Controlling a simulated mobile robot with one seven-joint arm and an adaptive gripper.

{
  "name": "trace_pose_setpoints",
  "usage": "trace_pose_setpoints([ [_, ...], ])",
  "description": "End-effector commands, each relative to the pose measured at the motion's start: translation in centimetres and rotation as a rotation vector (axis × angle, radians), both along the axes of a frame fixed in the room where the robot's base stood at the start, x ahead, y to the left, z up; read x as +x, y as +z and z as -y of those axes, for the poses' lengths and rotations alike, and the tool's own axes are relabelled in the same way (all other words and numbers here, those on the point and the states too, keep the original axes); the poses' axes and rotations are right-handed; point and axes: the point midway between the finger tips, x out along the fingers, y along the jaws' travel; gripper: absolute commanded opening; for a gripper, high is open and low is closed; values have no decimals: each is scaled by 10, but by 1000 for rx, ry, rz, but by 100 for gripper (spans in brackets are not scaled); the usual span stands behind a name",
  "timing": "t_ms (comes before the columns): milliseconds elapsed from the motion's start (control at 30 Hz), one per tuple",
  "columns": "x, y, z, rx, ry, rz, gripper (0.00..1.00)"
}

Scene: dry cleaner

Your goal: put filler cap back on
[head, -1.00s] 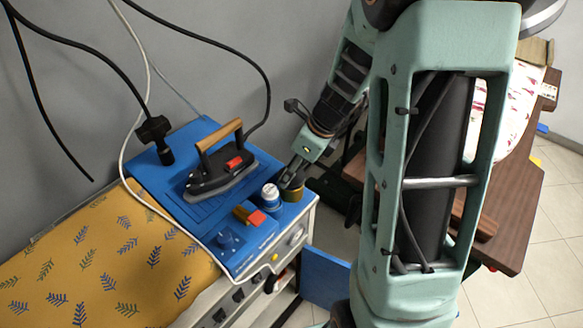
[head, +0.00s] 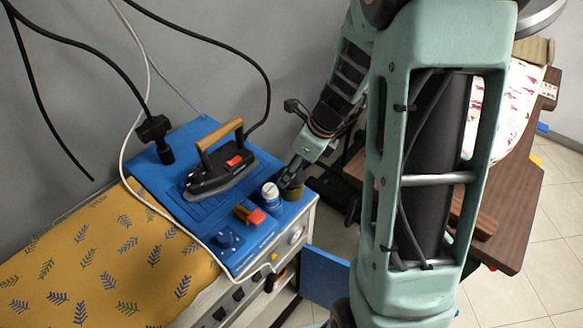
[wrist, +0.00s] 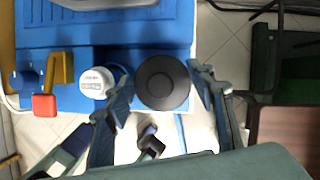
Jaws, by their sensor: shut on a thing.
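The filler cap (wrist: 163,82) shows in the wrist view as a round black disc between my two fingers. In the head view its brass-coloured side (head: 293,194) shows below my gripper (head: 292,183), by the right edge of the blue deck. My gripper (wrist: 163,86) is shut on the cap, one finger at each side. The cap hides whatever lies beneath it, so I cannot tell whether it is seated or held above the deck. No filler opening is visible.
A blue bottle with a white lid (head: 270,193) stands close left of the cap. A red-and-brass lever (head: 250,215) and blue knob (head: 229,240) are nearby. An iron (head: 219,165) rests on the blue deck (head: 180,205). Patterned cloth (head: 100,260) lies left.

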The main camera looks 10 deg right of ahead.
Motion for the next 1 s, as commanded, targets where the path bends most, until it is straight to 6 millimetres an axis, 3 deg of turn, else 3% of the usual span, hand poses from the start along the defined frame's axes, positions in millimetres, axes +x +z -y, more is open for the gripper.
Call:
trace_pose_setpoints([
  [400,0,0,0,0,0,0,27],
  [433,0,0,0,0,0,0,52],
  [600,0,0,0,0,0,0,70],
  [800,0,0,0,0,0,0,71],
  [1000,0,0,0,1,0,-1,88],
])
